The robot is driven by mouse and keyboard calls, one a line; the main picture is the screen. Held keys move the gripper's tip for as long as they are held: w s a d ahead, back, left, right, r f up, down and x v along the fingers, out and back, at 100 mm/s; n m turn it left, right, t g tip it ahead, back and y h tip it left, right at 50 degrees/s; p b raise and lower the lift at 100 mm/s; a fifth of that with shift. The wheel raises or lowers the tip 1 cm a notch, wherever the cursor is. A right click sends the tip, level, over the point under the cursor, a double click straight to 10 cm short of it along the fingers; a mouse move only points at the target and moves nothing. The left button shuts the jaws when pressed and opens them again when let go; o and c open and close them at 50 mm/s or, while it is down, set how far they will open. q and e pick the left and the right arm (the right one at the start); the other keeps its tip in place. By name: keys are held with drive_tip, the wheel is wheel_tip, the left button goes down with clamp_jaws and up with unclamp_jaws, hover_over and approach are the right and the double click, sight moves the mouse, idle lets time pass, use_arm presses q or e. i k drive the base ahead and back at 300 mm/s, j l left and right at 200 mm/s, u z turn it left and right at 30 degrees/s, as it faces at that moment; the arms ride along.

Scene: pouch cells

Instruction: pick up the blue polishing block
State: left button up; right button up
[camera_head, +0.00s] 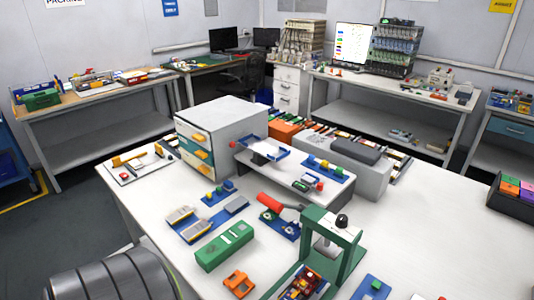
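I cannot single out the blue polishing block for certain. A small blue piece with a light knob (372,289) lies at the near edge of the white table, right of the green press (352,240), and is partly cut off by the picture edge. Other blue items on the table are flat boards or trays: one under two grey pads (190,231), one with small coloured parts (324,168), and a tray on the white riser (263,151). Neither of my grippers shows in the head view.
A long green box (225,246) and an orange part (239,284) lie near the front. A white drawer unit (222,122) and a grey block (346,163) stand at the back. A black tray of coloured blocks (511,212) is at the right. The table's right part is mostly clear.

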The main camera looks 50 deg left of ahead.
sight(228, 186)
drive_tip(key=k+j+z, duration=0.1)
drive_tip(key=j, duration=0.3)
drive_tip(key=k+j+z, duration=0.1)
drive_tip(key=j, duration=0.25)
drive_tip(key=k+j+z, duration=0.1)
drive_tip(key=j, duration=0.3)
drive_tip(key=k+j+z, duration=0.15)
drive_tip(key=j, duration=0.2)
drive_tip(key=k+j+z, duration=0.1)
drive_tip(key=j, duration=0.25)
drive_tip(key=k+j+z, duration=0.1)
drive_tip(key=j, duration=0.25)
drive_tip(key=k, duration=0.1)
